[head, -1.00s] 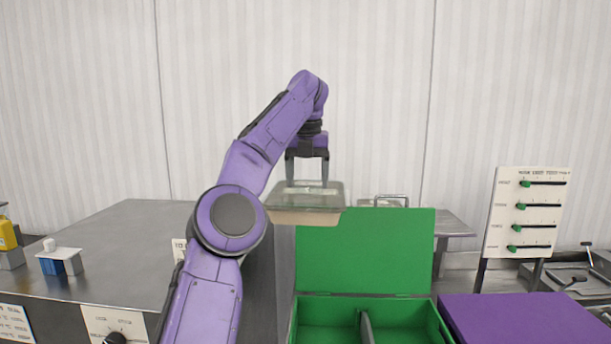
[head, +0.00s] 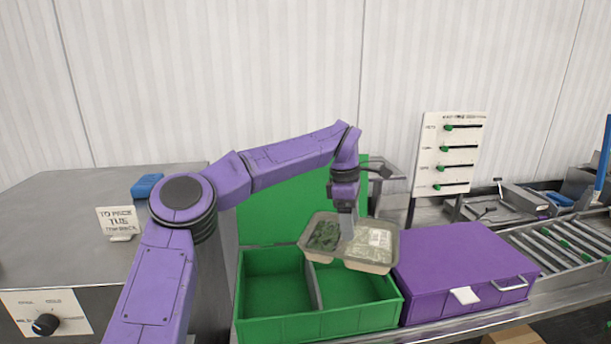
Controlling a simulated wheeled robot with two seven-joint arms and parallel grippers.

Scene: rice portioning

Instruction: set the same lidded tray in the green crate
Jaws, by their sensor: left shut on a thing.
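My left gripper (head: 346,222) is shut on the lidded tray (head: 378,262), gripping it at the middle of its top. The tray has a clear lid, with dark green food in its left part and pale food with a white label in its right part. It hangs slightly tilted above the right compartment of the green crate (head: 320,326), its right end reaching toward the purple box. The crate is open, its lid (head: 275,212) standing up behind, and a grey divider (head: 313,285) splits it in two. Both compartments look empty where visible. My right gripper is not in view.
A closed purple box (head: 460,262) with a handle stands directly right of the crate. A roller conveyor (head: 565,245) lies farther right. A board with green sliders (head: 448,155) stands behind. A steel cabinet with a small sign (head: 119,222) is at the left.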

